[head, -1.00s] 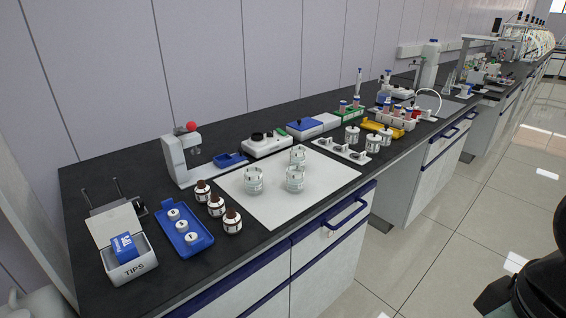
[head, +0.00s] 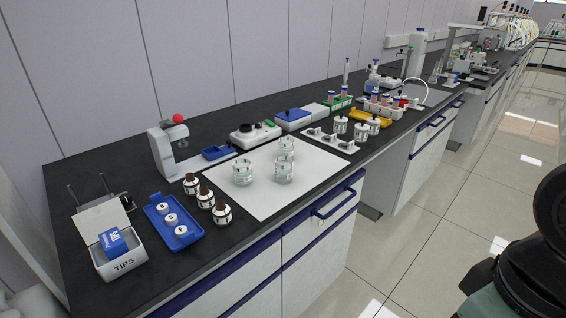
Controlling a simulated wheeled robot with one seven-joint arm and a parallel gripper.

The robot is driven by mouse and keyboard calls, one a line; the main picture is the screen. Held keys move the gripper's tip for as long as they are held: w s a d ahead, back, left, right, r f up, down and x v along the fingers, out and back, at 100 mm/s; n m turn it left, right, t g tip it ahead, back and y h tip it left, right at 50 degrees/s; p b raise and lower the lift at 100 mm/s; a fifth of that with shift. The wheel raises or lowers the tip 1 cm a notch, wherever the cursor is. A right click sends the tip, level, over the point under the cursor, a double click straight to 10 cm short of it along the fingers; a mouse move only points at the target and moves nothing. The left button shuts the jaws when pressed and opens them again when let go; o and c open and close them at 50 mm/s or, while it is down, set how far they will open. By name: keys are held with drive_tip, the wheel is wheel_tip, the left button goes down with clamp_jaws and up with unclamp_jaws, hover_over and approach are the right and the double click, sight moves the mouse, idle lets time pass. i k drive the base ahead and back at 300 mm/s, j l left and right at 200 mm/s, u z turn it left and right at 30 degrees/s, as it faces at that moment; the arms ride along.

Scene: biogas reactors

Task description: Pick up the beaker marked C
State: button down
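Three clear glass beakers stand upright on a white mat (head: 262,205) on the dark bench. One is at the left (head: 242,173), one at the back (head: 287,149), and one at the front right (head: 284,171). They have pale markings, but the letters are too small to read, so I cannot tell which is C. The back and front right beakers overlap in this view. My gripper is not in view; a dark, rounded part of my own body shows at the lower right, apart from the bench.
Brown bottles (head: 206,198), a blue tray (head: 173,224) and a tips box (head: 118,257) stand left of the mat. A white stand with a red knob (head: 166,151) and a stirrer (head: 254,134) are behind. Lidded jars (head: 361,132) stand right. The floor in front is clear.

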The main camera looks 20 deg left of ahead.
sight(284, 170)
drive_tip(key=l+u, duration=0.15)
drive_tip(key=u, duration=0.85)
drive_tip(key=l+u, duration=0.5)
drive_tip(key=k+l+u, duration=0.1)
drive_tip(key=l+u, duration=0.4)
drive_tip(key=l, duration=0.25)
drive_tip(key=k+l, duration=0.1)
drive_tip(key=l, duration=0.2)
drive_tip(key=k+l, duration=0.1)
drive_tip(key=l, duration=0.25)
drive_tip(key=l+u, duration=0.1)
drive_tip(key=l, duration=0.2)
drive_tip(key=i+l, duration=0.25)
drive_tip(key=i+l+z, duration=0.1)
drive_tip(key=i+l, duration=0.15)
drive_tip(key=i, duration=0.2)
